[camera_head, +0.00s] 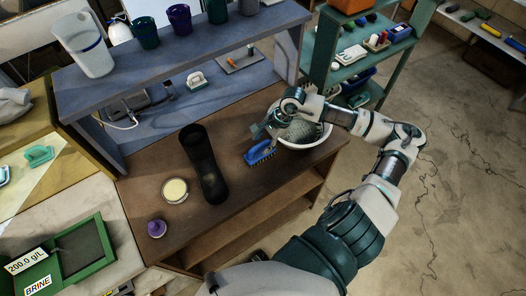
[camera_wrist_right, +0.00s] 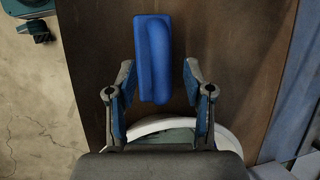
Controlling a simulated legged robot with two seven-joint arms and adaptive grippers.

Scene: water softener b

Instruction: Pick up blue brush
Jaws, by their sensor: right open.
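The blue brush (camera_head: 260,152) lies on the brown bench top (camera_head: 140,188), just left of a white bowl. My right gripper (camera_head: 262,130) is above the bench beside the brush and over the bowl's left edge. In the right wrist view the brush (camera_wrist_right: 153,58) shows its blue back and raised handle, standing lengthwise in the picture. My right gripper (camera_wrist_right: 160,90) is open there, with one finger on each side of the brush's near end and a gap on both sides. The fingers do not appear to touch it. My left gripper is not in view.
The white bowl (camera_head: 318,141) holds something grey-green, partly hidden by my right arm. A tall black cylinder (camera_head: 203,165), a round cream-topped tin (camera_head: 175,190) and a purple-topped item (camera_head: 157,228) stand to the left. A blue-grey shelf (camera_head: 180,58) with several cups rises behind.

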